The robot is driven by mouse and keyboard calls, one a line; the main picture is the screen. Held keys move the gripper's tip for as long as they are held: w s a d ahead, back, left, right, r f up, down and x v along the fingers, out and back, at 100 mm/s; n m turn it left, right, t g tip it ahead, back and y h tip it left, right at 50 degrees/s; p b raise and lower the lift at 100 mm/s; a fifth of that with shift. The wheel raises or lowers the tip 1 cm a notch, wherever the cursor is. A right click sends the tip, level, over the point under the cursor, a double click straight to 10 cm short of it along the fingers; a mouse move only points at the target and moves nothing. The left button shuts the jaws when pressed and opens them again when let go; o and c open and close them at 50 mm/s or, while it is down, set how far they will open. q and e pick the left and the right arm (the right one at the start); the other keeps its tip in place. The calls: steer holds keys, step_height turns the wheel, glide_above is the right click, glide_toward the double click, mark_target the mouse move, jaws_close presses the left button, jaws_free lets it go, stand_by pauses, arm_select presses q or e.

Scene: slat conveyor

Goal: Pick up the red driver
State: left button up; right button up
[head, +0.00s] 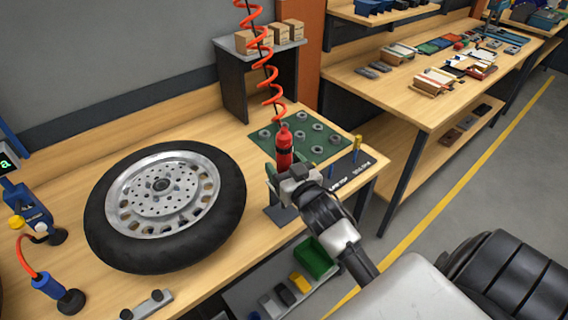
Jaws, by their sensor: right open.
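The red driver (284,140) is upright, with a red body and a darker lower part, below a red coiled cord (268,75) at the workbench's right part. My right gripper (280,174) is open at the driver's lower end, on the near side in the picture. The gripper and wrist hide the driver's bottom, and I cannot tell whether the fingers touch it. My left gripper is not in view.
A green mat (325,151) with several grey round parts lies behind the driver. A large wheel with a tyre (103,222) takes up the bench's middle. A small shelf (232,62) with cardboard boxes stands behind. A green bin (313,258) is below the bench edge.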

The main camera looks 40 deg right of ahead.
steer(key=shift+w+d+f, duration=0.1)
steer(key=shift+w+d, duration=0.05)
steer(key=shift+w, duration=1.1)
steer(key=shift+s, duration=0.1)
steer(key=c, duration=0.4)
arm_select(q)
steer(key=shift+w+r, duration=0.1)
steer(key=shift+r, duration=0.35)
arm_select(e)
steer(key=c, duration=0.8)
steer(key=shift+r, duration=0.2)
steer(key=shift+c, duration=0.2)
